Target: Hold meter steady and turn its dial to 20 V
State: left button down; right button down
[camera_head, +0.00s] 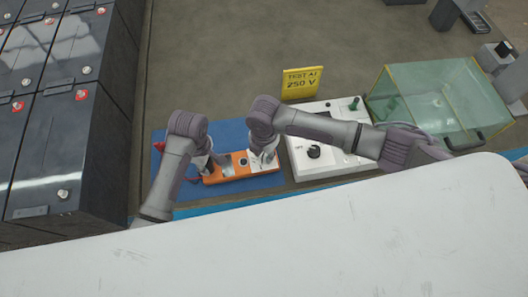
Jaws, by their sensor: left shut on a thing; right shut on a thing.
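The orange meter (239,167) lies on a blue mat (236,130) in the middle of the head view, its long side running left to right. My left gripper (213,167) is shut on the meter at its left part. My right gripper (264,161) is shut at the meter's right part, over where a dial would be; the dial is hidden under the fingers. The writing on the meter is too small to read.
A white box (304,158) with a black knob stands right of the mat, behind my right arm. A yellow sign (301,83) reads 250 V. A clear green-tinted case (430,95) is further right. Black batteries (75,150) with red caps fill the left. A white surface (300,240) spans the front.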

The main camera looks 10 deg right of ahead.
jog(key=m, duration=1.1)
jog(key=shift+w+a+m, duration=0.1)
jog(key=shift+w+m, duration=0.05)
jog(key=shift+m, duration=0.15)
jog(key=m, duration=1)
jog(key=shift+w+m, duration=0.1)
jog(key=shift+m, duration=0.3)
jog(key=c, duration=0.8)
grip_release()
jog(key=shift+r, duration=0.15)
